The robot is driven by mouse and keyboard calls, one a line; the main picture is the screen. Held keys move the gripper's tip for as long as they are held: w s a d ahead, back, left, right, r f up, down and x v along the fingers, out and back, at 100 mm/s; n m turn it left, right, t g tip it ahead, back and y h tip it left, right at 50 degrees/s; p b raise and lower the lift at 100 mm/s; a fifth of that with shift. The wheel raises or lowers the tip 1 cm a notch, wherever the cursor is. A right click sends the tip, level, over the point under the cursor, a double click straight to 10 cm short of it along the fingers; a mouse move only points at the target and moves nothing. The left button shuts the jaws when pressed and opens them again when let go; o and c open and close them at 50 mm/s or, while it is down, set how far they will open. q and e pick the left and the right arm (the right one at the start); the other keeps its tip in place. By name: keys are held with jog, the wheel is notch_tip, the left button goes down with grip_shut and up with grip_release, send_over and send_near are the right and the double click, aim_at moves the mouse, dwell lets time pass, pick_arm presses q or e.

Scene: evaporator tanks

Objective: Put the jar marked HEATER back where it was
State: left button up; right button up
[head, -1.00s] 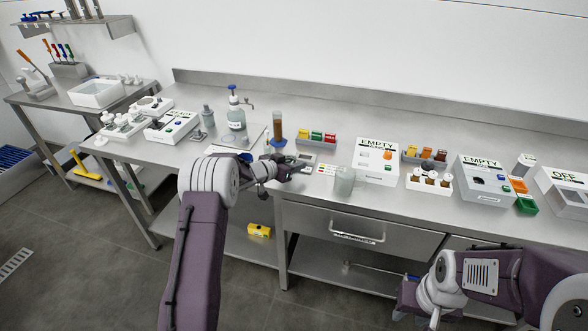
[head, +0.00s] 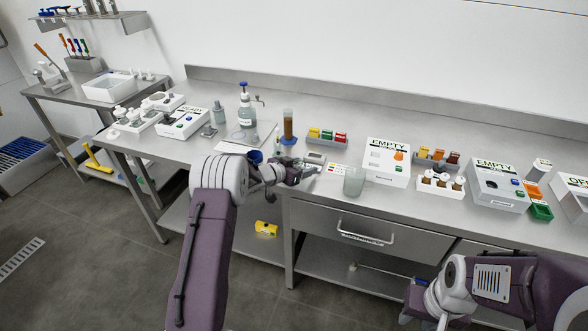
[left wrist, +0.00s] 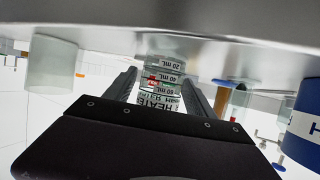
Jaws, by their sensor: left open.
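The jar marked HEATER (left wrist: 160,92) is clear, with mL marks and a small red patch. In the left wrist view it appears upside down, between the two dark fingers of my left gripper (left wrist: 160,76). The gripper is open, with a finger on each side of the jar; I cannot tell whether they touch it. In the head view my left gripper (head: 308,171) is low over the bench's front part, and the jar cannot be made out clearly there. My right arm (head: 455,290) is at the lower right, before the drawers; its fingers do not show.
A clear beaker (head: 353,181) stands just right of my left gripper. A white EMPTY box (head: 387,163) and a rack of white-capped bottles (head: 440,184) stand further right.

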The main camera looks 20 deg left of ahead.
pick_arm(q)
jog(key=v, duration=1.1)
jog(key=shift+s, duration=0.2)
jog(key=shift+a, duration=0.1)
jog(key=s+d+f+n+g+y, duration=0.1)
jog(key=s+d+f+g, duration=0.1)
jog(key=s, duration=0.8)
jog(key=s+d+f+n+g+y, duration=0.2)
jog(key=s+g, duration=0.3)
jog(key=s, duration=0.5)
jog(key=s+d+f+n+g+y, duration=0.2)
jog(key=s+g, duration=0.2)
jog(key=s, duration=0.6)
jog(key=shift+s+f, duration=0.25)
jog(key=shift+s, duration=0.15)
jog(key=shift+r+p, duration=2.6)
jog(key=shift+p, duration=0.2)
